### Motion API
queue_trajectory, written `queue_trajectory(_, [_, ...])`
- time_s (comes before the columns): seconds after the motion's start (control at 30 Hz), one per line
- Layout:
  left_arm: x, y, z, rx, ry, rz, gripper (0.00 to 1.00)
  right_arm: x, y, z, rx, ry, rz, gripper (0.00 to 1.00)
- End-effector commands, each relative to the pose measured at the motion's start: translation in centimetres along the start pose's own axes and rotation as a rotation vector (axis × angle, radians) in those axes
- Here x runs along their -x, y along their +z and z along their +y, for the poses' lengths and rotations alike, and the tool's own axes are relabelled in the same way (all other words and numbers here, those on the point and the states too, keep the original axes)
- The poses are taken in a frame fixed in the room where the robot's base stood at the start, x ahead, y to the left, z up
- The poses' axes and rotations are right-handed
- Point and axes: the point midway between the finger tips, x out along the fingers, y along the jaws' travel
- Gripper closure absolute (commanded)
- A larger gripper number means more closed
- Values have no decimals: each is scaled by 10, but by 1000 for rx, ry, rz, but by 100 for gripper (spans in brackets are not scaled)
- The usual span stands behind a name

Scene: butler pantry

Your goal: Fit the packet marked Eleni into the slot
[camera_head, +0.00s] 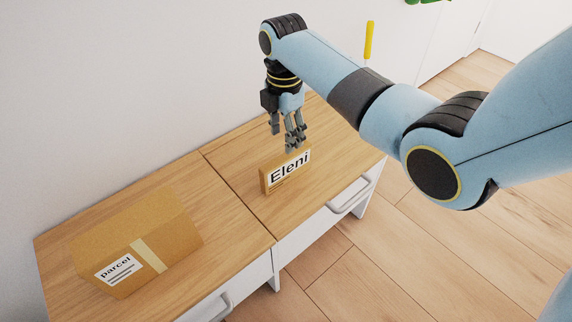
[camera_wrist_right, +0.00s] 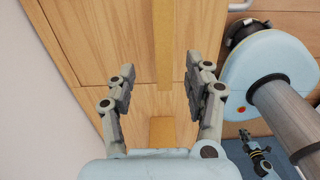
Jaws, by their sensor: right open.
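The packet marked Eleni (camera_head: 268,188) is a thin tan block with a white label, standing on edge on the wooden cabinet top. My right gripper (camera_head: 292,148) is open, fingers pointing down, directly over the packet; in this view the fingertips overlap its upper edge. I cannot tell whether they touch it. In the right wrist view my right gripper (camera_wrist_right: 160,85) has its fingers apart, with a tan block between them lower down. No slot can be made out. What appears to be my left gripper (camera_wrist_right: 260,160) hangs far below, small in the right wrist view.
A larger carton labelled parcel (camera_head: 165,228) sits on the near part of the cabinet top (camera_head: 228,215). A seam divides the top between carton and packet. A white wall borders the left side. Drawer handles (camera_head: 352,197) project from the front, over open wooden floor.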

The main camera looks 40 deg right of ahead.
Motion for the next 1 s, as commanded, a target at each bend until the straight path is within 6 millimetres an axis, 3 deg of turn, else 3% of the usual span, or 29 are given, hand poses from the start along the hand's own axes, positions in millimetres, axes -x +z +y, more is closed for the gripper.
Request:
queue_trajectory(0.03, [-6,-4,-2,-1,-3,0,100,-13,0,-1,0,-4,1,48])
queue_trajectory(0.2, [-9,-13,-11,-5,-13,7,100,-26,0,-1,-1,-1,0,48])
queue_trajectory(0.5, [-26,-10,-14,-9,-18,-15,100,-71,1,-6,-2,-4,0,48])
queue_trajectory(0.77, [-24,-16,-14,-9,-18,-10,100,-72,1,-5,-2,1,0,48])
queue_trajectory(1.0, [-24,-17,-15,-9,-19,-6,100,-72,1,-6,-2,0,0,79])
